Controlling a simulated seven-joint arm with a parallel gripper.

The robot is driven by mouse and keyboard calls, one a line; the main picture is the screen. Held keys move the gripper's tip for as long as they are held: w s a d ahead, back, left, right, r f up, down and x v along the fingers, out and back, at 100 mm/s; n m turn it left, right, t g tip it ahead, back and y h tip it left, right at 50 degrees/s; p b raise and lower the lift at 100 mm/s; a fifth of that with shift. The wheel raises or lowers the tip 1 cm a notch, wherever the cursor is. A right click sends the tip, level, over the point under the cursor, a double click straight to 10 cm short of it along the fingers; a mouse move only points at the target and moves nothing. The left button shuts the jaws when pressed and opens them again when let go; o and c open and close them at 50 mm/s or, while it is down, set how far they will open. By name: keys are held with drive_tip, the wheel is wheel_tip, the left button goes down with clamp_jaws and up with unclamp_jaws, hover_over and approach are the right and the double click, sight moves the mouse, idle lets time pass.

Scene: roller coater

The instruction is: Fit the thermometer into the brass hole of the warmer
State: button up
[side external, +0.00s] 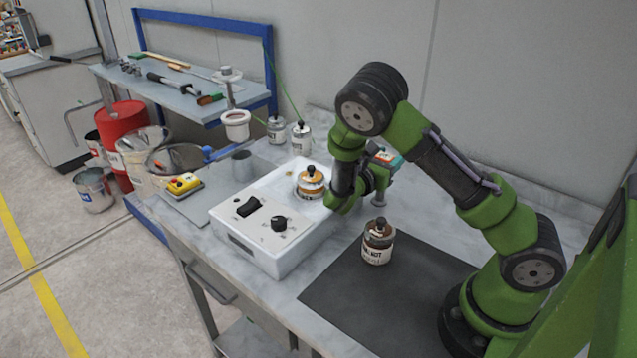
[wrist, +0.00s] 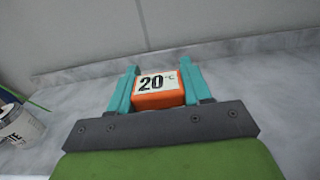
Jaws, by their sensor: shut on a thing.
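The thermometer (wrist: 158,98) is an orange block with a white label reading "20 °C". In the wrist view my gripper (wrist: 160,72) is shut on it, with one teal finger on each side. In the side view my gripper (side external: 384,160) is partly hidden behind my arm, to the right of the warmer and apart from it. The warmer (side external: 262,243) is a white box with a black switch and knob. A small brass spot (side external: 289,173) near its back edge looks like the hole. The thermometer's lower end cannot be made out.
An amber jar (side external: 310,184) sits in the warmer; another brown jar (side external: 378,243) stands on the dark mat (side external: 372,310). Two white-labelled jars (side external: 301,138) stand behind the warmer.

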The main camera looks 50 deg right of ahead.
drive_tip(key=r, duration=0.9)
drive_tip(key=shift+w+a+r, duration=0.1)
drive_tip(key=shift+w+a, duration=0.25)
drive_tip(key=shift+a, duration=0.05)
drive_tip(key=w+a+r+n+t, duration=0.1)
drive_tip(key=w+a+n+t, duration=0.1)
drive_tip(key=w+a, duration=0.4)
drive_tip(key=w+a+r+n+t+y, duration=0.1)
drive_tip(key=w+a+t, duration=0.4)
drive_tip(key=w, duration=0.8)
drive_tip(key=shift+w+a+r+n, duration=0.3)
drive_tip(key=shift+a+r+n, duration=0.15)
drive_tip(key=shift+a+n, duration=0.3)
drive_tip(key=shift+f, duration=0.1)
drive_tip(key=shift+d+f, duration=0.1)
drive_tip(key=shift+f, duration=2.25)
drive_tip(key=shift+f, duration=2.55)
drive_tip(key=o, duration=1.1)
